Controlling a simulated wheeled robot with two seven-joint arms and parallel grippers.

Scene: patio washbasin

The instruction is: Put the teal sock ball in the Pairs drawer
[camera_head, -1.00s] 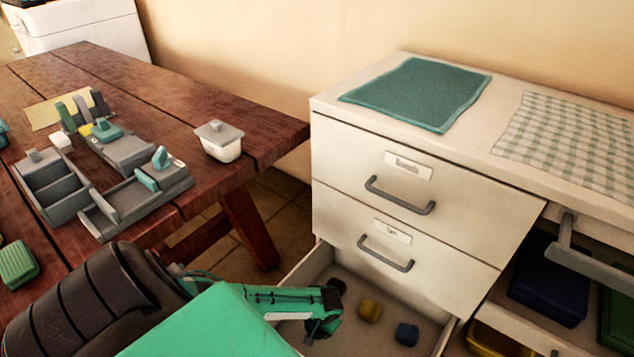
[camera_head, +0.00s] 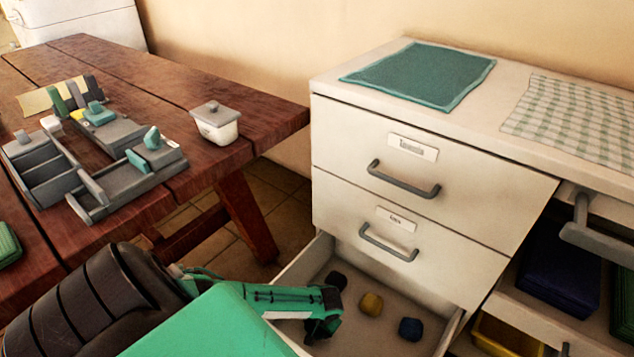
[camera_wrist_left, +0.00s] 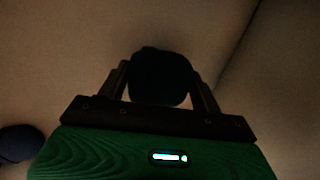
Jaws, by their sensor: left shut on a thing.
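My left gripper (camera_head: 322,327) is low inside an open drawer (camera_head: 292,270), the one below two closed drawers. In the left wrist view the gripper (camera_wrist_left: 162,88) is shut on a dark round ball (camera_wrist_left: 160,78), taken to be the teal sock ball; its colour is hard to tell in the shade. In the head view the held ball is hidden by the gripper. The open drawer's front and label are out of view. My right gripper is not in view.
The closed drawers' handles (camera_head: 404,180) stick out above. A wooden table (camera_head: 150,85) with grey trays stands left.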

